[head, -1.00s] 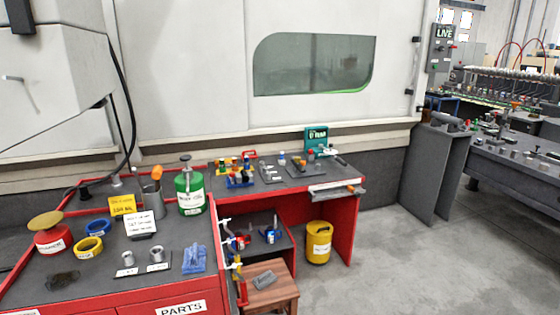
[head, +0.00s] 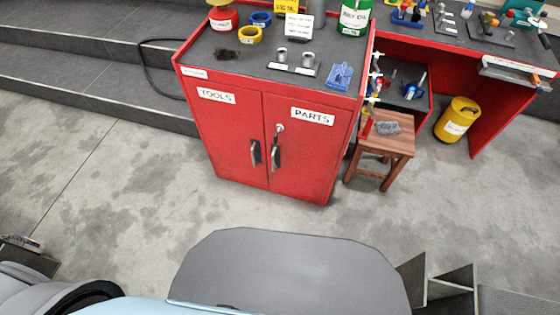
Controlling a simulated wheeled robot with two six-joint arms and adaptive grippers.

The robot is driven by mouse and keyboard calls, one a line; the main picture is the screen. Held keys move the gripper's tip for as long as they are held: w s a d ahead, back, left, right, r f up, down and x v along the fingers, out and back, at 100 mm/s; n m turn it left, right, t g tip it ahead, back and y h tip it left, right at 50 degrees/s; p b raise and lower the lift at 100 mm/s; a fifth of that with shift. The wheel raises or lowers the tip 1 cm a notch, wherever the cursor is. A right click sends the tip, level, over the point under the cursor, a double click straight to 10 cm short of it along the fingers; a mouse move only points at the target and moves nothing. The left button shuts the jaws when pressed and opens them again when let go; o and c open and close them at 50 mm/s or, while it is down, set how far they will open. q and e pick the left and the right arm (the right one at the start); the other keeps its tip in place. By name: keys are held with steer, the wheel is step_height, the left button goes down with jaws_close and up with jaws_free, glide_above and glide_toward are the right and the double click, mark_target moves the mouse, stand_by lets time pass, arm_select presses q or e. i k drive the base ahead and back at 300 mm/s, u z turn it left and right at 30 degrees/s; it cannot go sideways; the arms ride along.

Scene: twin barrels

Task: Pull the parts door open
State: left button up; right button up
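The red cabinet (head: 240,140) stands ahead on the floor with two doors side by side. The parts door (head: 311,152) is the right one, with a white PARTS label (head: 312,116), and it looks shut. Its upright metal handle (head: 276,157) is near the middle seam. A small silver key-like piece (head: 279,129) sits just above that handle. A dark metal part at the left edge may belong to my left gripper (head: 20,243); its fingers cannot be made out, and it is well away from the door. My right gripper is not in view.
The tools door (head: 228,120), also shut, has its own handle (head: 255,152). A wooden stool (head: 384,146) stands close to the cabinet's right side. A yellow bin (head: 457,120) is farther right. Grey steps (head: 90,70) lie behind left. The floor before the doors is clear.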

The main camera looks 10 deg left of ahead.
mark_target(303, 161)
steer(key=z, duration=0.2)
steer(key=i, duration=1.3)
steer(key=u, duration=0.6)
